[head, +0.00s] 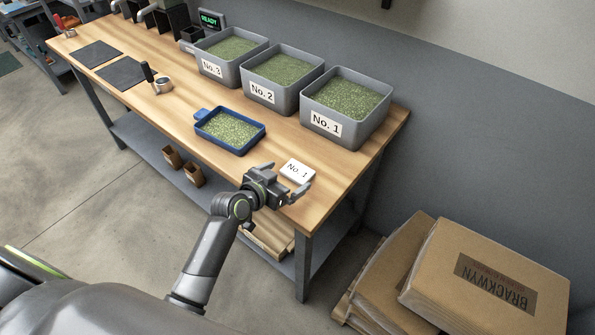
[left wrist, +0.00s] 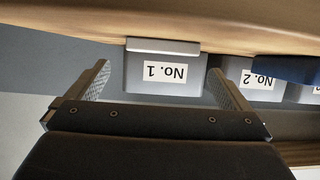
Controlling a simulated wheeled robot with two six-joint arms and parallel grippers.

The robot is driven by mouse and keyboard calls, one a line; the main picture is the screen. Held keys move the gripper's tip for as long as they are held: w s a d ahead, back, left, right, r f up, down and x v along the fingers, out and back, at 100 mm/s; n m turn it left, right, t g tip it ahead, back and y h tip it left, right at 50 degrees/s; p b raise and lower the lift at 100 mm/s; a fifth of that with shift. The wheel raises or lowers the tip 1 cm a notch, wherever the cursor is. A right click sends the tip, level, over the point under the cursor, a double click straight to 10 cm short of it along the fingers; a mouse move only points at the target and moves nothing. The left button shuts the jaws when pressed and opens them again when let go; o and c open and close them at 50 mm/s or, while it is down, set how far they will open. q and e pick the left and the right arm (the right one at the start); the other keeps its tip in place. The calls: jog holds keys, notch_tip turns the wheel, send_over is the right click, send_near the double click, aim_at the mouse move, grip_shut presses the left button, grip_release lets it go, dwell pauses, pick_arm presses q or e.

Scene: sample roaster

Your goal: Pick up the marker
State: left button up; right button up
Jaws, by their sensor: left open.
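In the left wrist view, which is upside down, the open fingers of the gripper (left wrist: 159,68) spread to either side of a pale grey bar, which looks like the marker (left wrist: 163,46) seen edge-on. The marker appears just beyond the fingertips; I cannot tell the exact gap. My right gripper is not in view.
Grey bins of green beans labelled No. 1 (head: 345,108), No. 2 (head: 270,95) and No. 3 (head: 212,70) stand behind. A blue tray (head: 203,115) of beans lies left of the marker. Cardboard boxes (head: 490,275) are stacked right of the table (head: 165,112).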

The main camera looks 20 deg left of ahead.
aim_at(297, 171)
pick_arm(q)
jog(key=shift+f+p+x, duration=0.2)
jog(key=shift+p+x, duration=0.2)
jog(key=shift+x, duration=1.95)
jog(key=shift+a, duration=0.1)
jog(key=c, duration=1)
